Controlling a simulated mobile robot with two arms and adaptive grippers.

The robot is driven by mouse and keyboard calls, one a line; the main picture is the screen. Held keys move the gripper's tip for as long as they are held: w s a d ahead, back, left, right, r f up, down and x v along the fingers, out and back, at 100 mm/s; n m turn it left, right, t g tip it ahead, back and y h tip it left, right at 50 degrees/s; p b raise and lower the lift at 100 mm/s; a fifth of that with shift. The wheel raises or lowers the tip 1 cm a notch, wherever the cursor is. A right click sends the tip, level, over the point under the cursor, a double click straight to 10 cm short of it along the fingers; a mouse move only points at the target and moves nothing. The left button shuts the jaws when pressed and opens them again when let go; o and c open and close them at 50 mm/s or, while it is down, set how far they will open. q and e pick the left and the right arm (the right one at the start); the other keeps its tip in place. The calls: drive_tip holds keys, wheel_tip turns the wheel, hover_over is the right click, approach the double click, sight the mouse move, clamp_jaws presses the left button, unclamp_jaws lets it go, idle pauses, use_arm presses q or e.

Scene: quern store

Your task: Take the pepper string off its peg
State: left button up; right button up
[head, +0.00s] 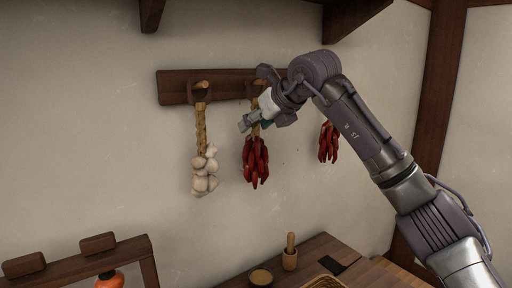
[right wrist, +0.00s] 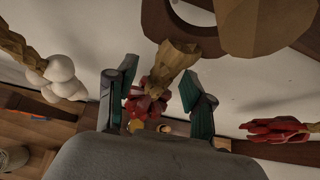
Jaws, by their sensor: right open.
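A string of red peppers (head: 255,162) hangs from the middle of the wall rail, its braided top partly hidden by my right arm. My right gripper (head: 252,122) is at this braid, just above the peppers. In the right wrist view the open fingers (right wrist: 160,98) stand on either side of the straw braid (right wrist: 172,66), with red peppers (right wrist: 146,106) beyond. I cannot tell whether a finger touches it. A dark loop (right wrist: 153,20) and a thick wooden peg (right wrist: 265,25) show above. My left gripper is not in view.
A garlic string (head: 205,172) hangs on the left peg of the rail (head: 176,88). Another pepper string (head: 328,142) hangs to the right. Below are a wooden table (head: 318,248), a mortar with pestle (head: 290,260), a small bowl (head: 261,277) and a wooden frame (head: 88,262).

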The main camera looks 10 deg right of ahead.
sight(259, 132)
drive_tip(key=shift+w+a+f, duration=0.15)
drive_tip(key=shift+w, duration=0.05)
drive_tip(key=shift+s, duration=0.15)
drive_tip(key=shift+c, duration=1)
clamp_jaws()
drive_tip(key=shift+r, duration=0.2)
drive_tip(key=shift+r+b, duration=0.6)
drive_tip(key=shift+r, duration=0.05)
drive_tip(key=s+b, duration=0.1)
drive_tip(key=s+d+b, duration=0.1)
drive_tip(key=s, duration=0.1)
drive_tip(key=s+d+b, duration=0.1)
drive_tip(key=shift+s+f, duration=0.35)
drive_tip(key=shift+s, duration=0.05)
drive_tip(key=s+d+r+b, duration=0.2)
drive_tip(key=s+d+b, duration=0.2)
drive_tip(key=s, duration=0.7)
drive_tip(key=shift+s+d, duration=0.4)
drive_tip(key=shift+d, duration=0.1)
